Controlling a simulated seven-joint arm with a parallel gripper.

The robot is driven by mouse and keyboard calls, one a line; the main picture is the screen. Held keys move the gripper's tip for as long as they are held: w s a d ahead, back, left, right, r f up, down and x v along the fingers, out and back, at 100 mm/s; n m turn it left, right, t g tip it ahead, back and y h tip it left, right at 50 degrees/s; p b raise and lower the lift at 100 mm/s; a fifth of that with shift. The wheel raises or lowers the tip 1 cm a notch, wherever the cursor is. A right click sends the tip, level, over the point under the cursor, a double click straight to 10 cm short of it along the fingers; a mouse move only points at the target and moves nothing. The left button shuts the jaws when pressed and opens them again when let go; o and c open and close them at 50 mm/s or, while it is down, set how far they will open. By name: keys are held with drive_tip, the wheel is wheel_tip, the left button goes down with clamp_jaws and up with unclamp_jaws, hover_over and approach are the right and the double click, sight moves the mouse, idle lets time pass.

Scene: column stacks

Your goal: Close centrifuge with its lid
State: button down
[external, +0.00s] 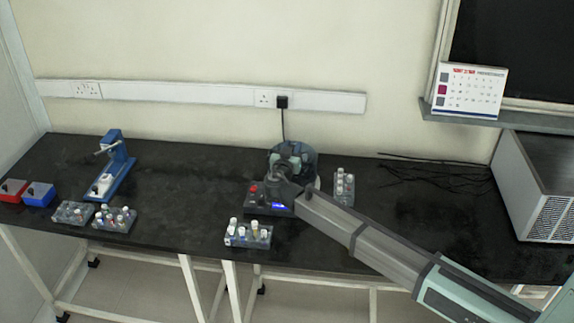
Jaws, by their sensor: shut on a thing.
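The centrifuge (256,199) stands on the black bench near the middle, with a red button and a lit blue display on its front. Its bluish see-through lid (306,155) shows at the top and back of the machine, behind my gripper. My gripper (284,172) is at the lid, reaching in from the right, and is shut on it. My gripper and arm cover much of the centrifuge's body, so the exact grip point and how far the lid is tilted cannot be made out.
Vial racks stand close by, one right of the centrifuge (344,188) and one in front (248,234). At left are two more racks, a blue stand (118,166), and red and blue bins. A large grey box (541,188) stands at right. Loose cables lie behind.

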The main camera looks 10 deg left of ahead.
drive_tip(key=shift+f, duration=1.5)
drive_tip(key=shift+c, duration=1.3)
unclamp_jaws()
drive_tip(key=shift+r, duration=0.1)
drive_tip(key=shift+r, duration=2.9)
